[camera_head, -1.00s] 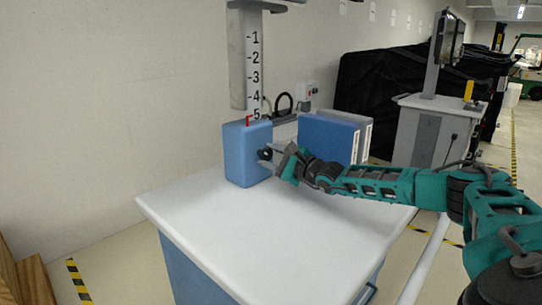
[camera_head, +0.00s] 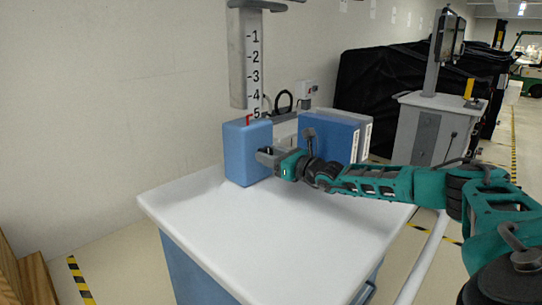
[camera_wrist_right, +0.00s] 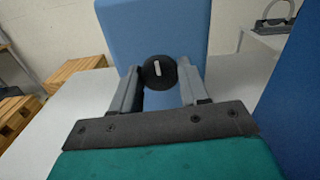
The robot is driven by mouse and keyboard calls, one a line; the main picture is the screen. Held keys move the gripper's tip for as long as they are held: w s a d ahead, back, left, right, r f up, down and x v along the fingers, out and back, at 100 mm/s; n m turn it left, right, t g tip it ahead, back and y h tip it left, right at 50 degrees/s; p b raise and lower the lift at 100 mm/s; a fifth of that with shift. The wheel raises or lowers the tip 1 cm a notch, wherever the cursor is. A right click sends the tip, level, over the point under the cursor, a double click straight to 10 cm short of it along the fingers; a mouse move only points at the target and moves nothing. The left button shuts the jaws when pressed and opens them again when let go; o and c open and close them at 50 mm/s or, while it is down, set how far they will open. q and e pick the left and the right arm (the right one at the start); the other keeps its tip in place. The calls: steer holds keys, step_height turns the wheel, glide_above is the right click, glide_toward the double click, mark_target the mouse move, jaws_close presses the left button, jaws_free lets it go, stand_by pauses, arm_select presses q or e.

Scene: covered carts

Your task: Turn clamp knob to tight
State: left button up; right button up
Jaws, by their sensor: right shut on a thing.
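The clamp knob is a round black knob with a pale bar mark (camera_wrist_right: 159,72), on the face of a blue clamp block (camera_head: 238,155). In the right wrist view the bar stands nearly upright, tilted slightly. The block stands upright on the white cart top, below a grey post (camera_head: 238,70) with a scale from 1 to 5. My right gripper (camera_head: 264,156) is at the block's right face, shut on the knob, one finger on each side of it in the wrist view (camera_wrist_right: 159,76). In the head view the gripper hides most of the knob. My left gripper is not in view.
A blue box with a grey back (camera_head: 330,137) stands close behind my right gripper. The white cart top (camera_head: 230,225) is clear in front. A wall runs along the left. A grey cart with a monitor (camera_head: 432,130) stands farther back.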

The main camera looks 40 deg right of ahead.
steer(key=shift+m, duration=0.4)
steer(key=o, duration=1)
steer(key=shift+o, duration=0.2)
steer(key=s, duration=0.3)
steer(key=s+b, duration=0.1)
steer(key=s, duration=0.3)
steer(key=s+d, duration=0.1)
steer(key=s, duration=0.3)
steer(key=shift+s, duration=0.95)
